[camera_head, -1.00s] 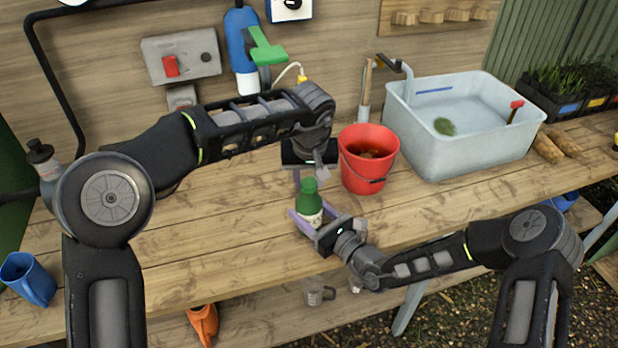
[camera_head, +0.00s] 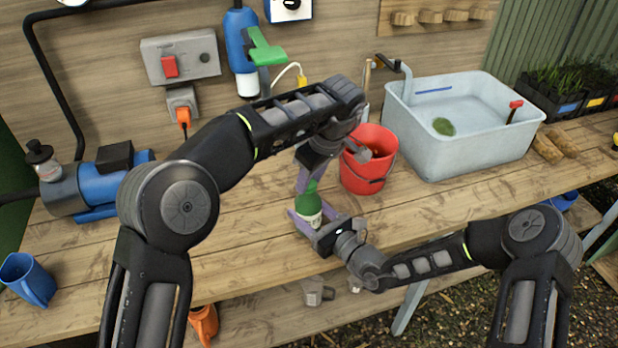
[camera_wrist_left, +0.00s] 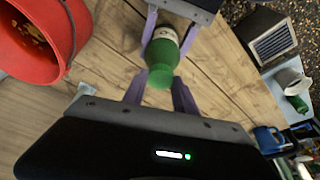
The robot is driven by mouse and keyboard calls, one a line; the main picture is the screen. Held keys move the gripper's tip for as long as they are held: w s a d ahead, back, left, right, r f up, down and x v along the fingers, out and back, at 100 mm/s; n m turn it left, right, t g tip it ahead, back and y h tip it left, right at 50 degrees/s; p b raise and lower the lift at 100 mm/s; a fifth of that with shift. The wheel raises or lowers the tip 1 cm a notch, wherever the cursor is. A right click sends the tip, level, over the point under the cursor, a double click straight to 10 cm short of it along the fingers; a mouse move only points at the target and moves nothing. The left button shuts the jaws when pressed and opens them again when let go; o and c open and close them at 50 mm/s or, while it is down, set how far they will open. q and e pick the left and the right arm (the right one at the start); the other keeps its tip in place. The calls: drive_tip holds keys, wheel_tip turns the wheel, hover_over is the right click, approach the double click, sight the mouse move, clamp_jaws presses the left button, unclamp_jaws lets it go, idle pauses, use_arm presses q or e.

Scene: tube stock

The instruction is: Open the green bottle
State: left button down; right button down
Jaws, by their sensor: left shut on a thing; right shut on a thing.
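The green bottle (camera_head: 309,203) stands on the wooden table in front of the red bucket, with a pale label on its body. My right gripper (camera_head: 305,218) is shut around the bottle's body from the front, its purple fingers on either side. My left gripper (camera_head: 308,182) reaches down from above and is shut on the bottle's cap (camera_wrist_left: 160,76). In the left wrist view the cap lies between the left fingers, and the bottle body (camera_wrist_left: 162,49) lies between the right gripper's fingers beyond. The left fingers partly hide the cap in the head view.
The red bucket (camera_head: 368,168) stands close behind and right of the bottle, beside my left wrist. A grey water basin (camera_head: 460,150) is farther right. A blue pump (camera_head: 97,188) and blue mug (camera_head: 27,279) are at left. The table between is clear.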

use_arm(q)
drive_tip(key=shift+n, duration=0.7)
drive_tip(key=c, duration=1)
unclamp_jaws()
drive_tip(key=shift+o, duration=0.2)
drive_tip(key=shift+o, duration=0.3)
